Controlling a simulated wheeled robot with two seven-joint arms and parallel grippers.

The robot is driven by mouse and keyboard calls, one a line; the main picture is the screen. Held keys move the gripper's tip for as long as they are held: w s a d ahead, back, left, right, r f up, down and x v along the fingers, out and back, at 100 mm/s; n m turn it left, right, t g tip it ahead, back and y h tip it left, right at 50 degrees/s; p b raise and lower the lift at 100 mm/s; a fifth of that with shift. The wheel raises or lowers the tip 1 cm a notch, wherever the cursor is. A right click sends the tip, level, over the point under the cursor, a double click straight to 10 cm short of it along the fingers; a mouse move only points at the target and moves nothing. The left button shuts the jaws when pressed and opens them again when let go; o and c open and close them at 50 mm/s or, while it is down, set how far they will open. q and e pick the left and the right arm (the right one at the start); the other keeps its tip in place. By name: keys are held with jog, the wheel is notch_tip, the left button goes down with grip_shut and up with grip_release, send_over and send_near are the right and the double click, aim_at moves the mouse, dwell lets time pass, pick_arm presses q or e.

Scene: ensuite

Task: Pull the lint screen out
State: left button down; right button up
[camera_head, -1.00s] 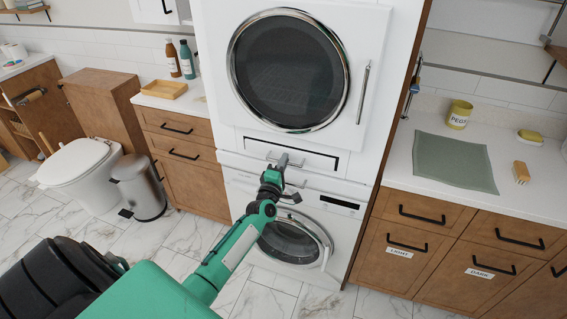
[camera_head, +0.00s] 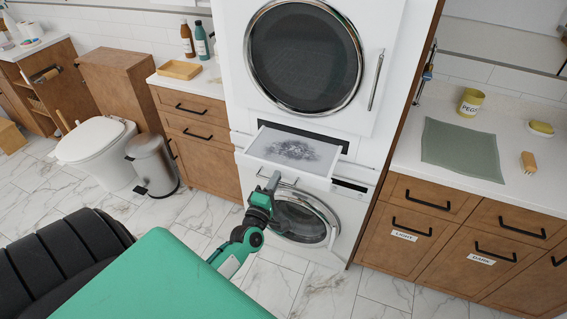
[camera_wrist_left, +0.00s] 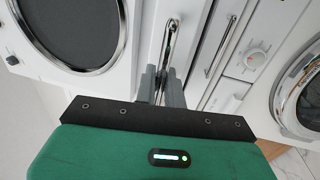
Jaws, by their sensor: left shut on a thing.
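The lint screen (camera_head: 290,151) is a white drawer-like tray with grey lint on it, slid out from the slot below the upper dryer door. My left gripper (camera_head: 271,183) is at its front, shut on the lint screen's handle. The metal handle (camera_wrist_left: 171,40) also shows in the left wrist view, running down between the fingers of my left gripper (camera_wrist_left: 161,78). The fingers hide the handle's near end. My right gripper is not in view.
The upper dryer door (camera_head: 303,58) is closed above the screen. The washer door (camera_head: 300,215) is just below my gripper. A cabinet (camera_head: 196,135) stands left, the counter (camera_head: 440,180) right. The floor in front is open.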

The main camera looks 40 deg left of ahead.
pick_arm(q)
jog(key=shift+r+v, duration=0.2)
jog(key=shift+v, duration=0.95)
jog(key=shift+r+v, duration=0.25)
jog(key=shift+v, duration=0.85)
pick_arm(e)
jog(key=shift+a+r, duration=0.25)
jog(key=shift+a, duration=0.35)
pick_arm(q)
jog(key=shift+s, duration=0.1)
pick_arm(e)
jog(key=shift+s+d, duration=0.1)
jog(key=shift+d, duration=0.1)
pick_arm(q)
jog(key=c, duration=1.6)
grip_release()
jog(key=shift+c, duration=0.2)
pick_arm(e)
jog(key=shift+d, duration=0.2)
pick_arm(q)
jog(key=shift+f, duration=0.1)
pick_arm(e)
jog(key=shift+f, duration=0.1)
